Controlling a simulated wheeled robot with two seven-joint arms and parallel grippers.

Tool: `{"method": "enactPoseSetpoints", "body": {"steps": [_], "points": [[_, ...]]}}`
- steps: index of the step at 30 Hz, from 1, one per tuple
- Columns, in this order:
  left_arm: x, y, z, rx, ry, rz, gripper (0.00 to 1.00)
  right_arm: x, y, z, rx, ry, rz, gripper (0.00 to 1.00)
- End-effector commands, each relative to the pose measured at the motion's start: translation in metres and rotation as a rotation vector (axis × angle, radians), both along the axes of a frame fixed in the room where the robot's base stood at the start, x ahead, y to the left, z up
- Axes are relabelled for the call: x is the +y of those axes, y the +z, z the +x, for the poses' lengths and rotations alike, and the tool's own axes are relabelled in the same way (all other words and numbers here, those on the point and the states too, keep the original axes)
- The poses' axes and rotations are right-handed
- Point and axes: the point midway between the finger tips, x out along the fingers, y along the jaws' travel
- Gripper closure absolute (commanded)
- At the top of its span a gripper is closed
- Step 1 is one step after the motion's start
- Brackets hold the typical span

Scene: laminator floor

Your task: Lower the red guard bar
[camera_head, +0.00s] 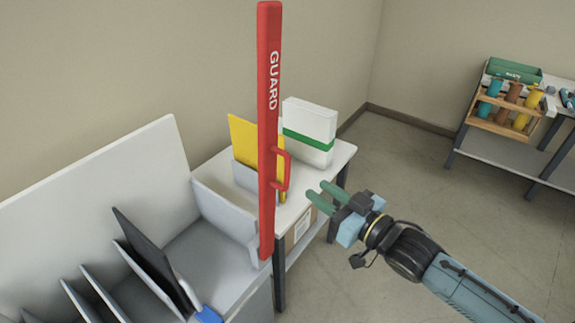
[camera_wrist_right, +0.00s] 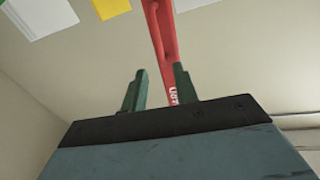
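The red guard bar (camera_head: 268,110) stands upright at the right end of the grey machine, with "GUARD" in white letters and a red side handle (camera_head: 286,169). My right gripper (camera_head: 321,194) is to the right of the handle, apart from it, with its green fingers pointing toward the bar. The fingers are spread with nothing between them. In the right wrist view the bar (camera_wrist_right: 162,38) appears beyond the fingertips (camera_wrist_right: 160,72). My left gripper is not in view.
A white table (camera_head: 335,157) behind the bar holds a yellow sheet (camera_head: 243,139) and a white box with a green band (camera_head: 309,130). The grey machine (camera_head: 222,255) has upright dividers and a dark panel (camera_head: 150,255). A rack with bottles (camera_head: 505,105) stands far right. Floor between is clear.

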Motion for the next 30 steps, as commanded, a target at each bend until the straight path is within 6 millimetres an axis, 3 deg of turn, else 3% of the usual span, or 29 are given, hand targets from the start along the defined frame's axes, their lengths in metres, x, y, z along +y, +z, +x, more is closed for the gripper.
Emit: {"method": "enactPoseSetpoints", "body": {"steps": [9,15,30], "points": [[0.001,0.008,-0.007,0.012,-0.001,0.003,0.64,0.047,0.002,0.050,-0.003,-0.001,0.001,0.71],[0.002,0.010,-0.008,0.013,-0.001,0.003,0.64,0.066,0.001,0.070,-0.001,-0.002,0.000,0.71],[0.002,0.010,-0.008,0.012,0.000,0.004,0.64,0.075,0.000,0.079,-0.001,-0.002,-0.001,0.72]]}}
